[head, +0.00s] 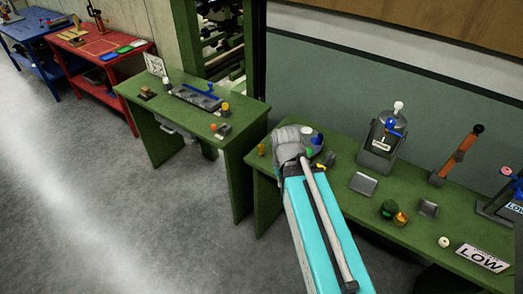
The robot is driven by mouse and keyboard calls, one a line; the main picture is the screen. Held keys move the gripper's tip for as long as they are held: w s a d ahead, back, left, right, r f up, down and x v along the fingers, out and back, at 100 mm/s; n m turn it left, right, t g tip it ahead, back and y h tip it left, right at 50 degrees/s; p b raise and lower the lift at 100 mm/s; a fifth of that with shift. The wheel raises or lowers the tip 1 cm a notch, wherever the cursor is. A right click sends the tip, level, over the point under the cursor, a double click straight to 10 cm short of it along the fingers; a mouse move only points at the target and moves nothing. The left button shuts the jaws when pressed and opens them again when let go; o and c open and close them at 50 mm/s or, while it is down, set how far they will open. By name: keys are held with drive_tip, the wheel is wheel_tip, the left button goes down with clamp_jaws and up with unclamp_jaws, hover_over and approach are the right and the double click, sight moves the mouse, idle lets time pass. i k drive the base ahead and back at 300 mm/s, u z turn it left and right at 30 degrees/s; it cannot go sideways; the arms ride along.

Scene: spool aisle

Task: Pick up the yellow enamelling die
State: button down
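A small yellow-orange cylinder (261,150) stands near the left end of the right green bench (350,204), just left of my arm's grey end. An orange-yellow piece (225,107) stands on the left green bench. A gold-orange round piece (401,218) sits on the right bench beside a dark green one. At this size I cannot tell which of these is the yellow enamelling die. My turquoise arm reaches up over the right bench and ends in a grey joint. My gripper's fingers are not visible, and the arm hides part of the bench.
A grey device with a blue part (380,140) and an orange-handled lever (458,155) stand along the bench's back. Grey trays (363,184) and a "LOW" sign (483,258) are on the bench. Red (95,45) and blue tables stand farther left. The grey floor is clear.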

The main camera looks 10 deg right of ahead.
sight(260, 146)
drive_tip(key=k, duration=1.3)
drive_tip(key=z, duration=0.25)
drive_tip(key=i, duration=0.75)
drive_tip(key=z, duration=0.45)
drive_tip(key=i, duration=0.75)
drive_tip(key=z, duration=0.05)
